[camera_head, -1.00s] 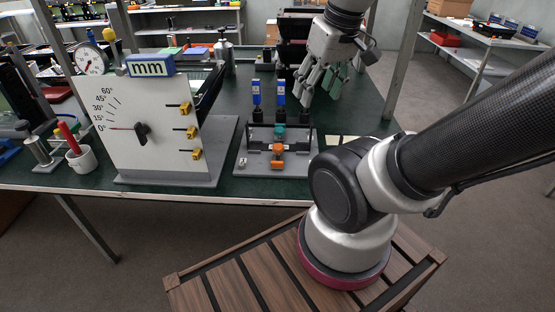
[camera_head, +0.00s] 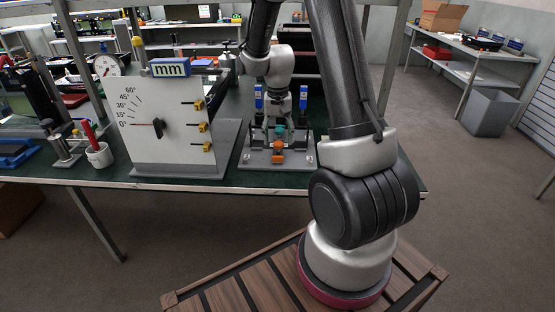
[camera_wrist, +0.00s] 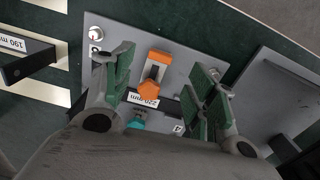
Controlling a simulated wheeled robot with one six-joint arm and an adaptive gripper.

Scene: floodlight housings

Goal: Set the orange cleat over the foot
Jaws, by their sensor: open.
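The orange cleat (camera_head: 278,150) is at the front of a grey fixture plate (camera_head: 250,159) on the green bench. In the wrist view, the orange cleat (camera_wrist: 152,88) has a slotted top end and shows between my fingers. My gripper (camera_wrist: 162,82) is open, with its green-padded fingers apart on either side of the cleat and nothing held. In the head view, my gripper (camera_head: 274,119) hangs over the fixture. A teal part (camera_wrist: 137,123) lies behind the cleat, beyond a dark bar labelled 220 mm. I cannot clearly make out the foot.
Two blue-topped posts (camera_head: 258,98) stand behind the fixture. A white angle-scale board (camera_head: 165,130) with yellow clips stands to the left, near a white cup (camera_head: 99,155) with a red-handled tool. Another grey plate (camera_wrist: 269,95) lies right in the wrist view.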

